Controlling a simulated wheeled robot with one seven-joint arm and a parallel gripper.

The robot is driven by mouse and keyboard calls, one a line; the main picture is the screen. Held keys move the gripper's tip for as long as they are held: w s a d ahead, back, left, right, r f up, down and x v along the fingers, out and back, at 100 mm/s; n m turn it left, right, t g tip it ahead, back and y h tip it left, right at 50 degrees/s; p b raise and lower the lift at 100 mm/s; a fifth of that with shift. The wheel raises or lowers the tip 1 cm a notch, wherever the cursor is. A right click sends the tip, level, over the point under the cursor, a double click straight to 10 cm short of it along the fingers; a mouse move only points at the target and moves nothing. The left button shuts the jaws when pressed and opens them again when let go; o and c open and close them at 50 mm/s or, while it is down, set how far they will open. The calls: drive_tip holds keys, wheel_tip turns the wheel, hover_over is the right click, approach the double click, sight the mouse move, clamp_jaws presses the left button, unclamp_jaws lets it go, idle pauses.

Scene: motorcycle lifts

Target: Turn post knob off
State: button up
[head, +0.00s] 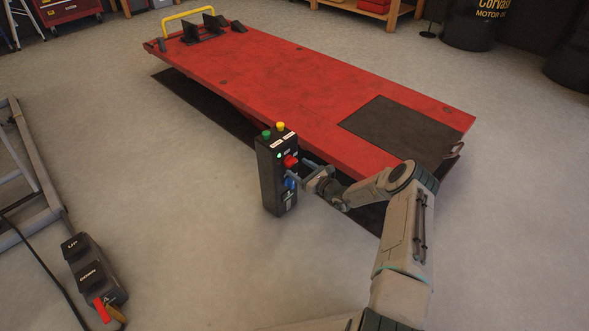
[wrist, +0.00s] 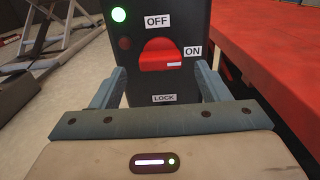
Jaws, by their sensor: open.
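The black control post (head: 270,178) stands upright on the floor in front of the red lift. In the wrist view the red knob (wrist: 158,55) lies between the OFF label (wrist: 157,21) above and LOCK label (wrist: 163,99) below. Its white mark is at the right end, on the side of the ON label (wrist: 193,52). A green lamp (wrist: 118,15) is lit. My open gripper (wrist: 160,74) has one finger on each side of the knob, with visible gaps.
The red lift platform (head: 300,85) stands behind and right of the post. A separate UP/DOWN pedal unit (head: 95,270) and a grey frame (head: 35,150) are at the left. The floor left of the post is clear.

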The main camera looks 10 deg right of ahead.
sight(293, 164)
drive_tip(key=shift+b+x, duration=0.4)
drive_tip(key=shift+x, duration=1.2)
drive_tip(key=c, duration=1)
